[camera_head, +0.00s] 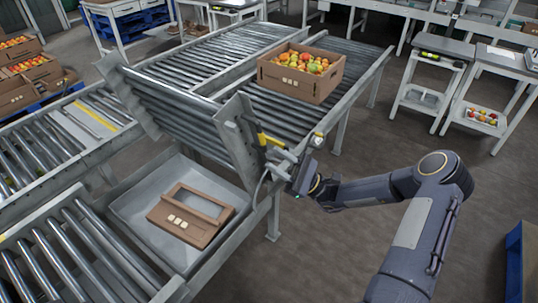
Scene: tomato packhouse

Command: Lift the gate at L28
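The gate (185,112) is a section of grey rollers between side plates, set in the conveyor line. It stands tilted up steeply, with the gap below it open. A yellow bar, which looks like its handle (268,139), is at its right side plate. My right gripper (284,160) is at that side plate, close beside the bar. The fingers are small and partly hidden, so I cannot tell whether they are closed on it. No L28 label is readable. My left gripper is out of view.
A carton of tomatoes (300,88) stands on the rollers behind the gate. A brown carton (222,218) lies in the grey tray (137,206) below the gap. White carts (430,102) stand at right; open floor lies between.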

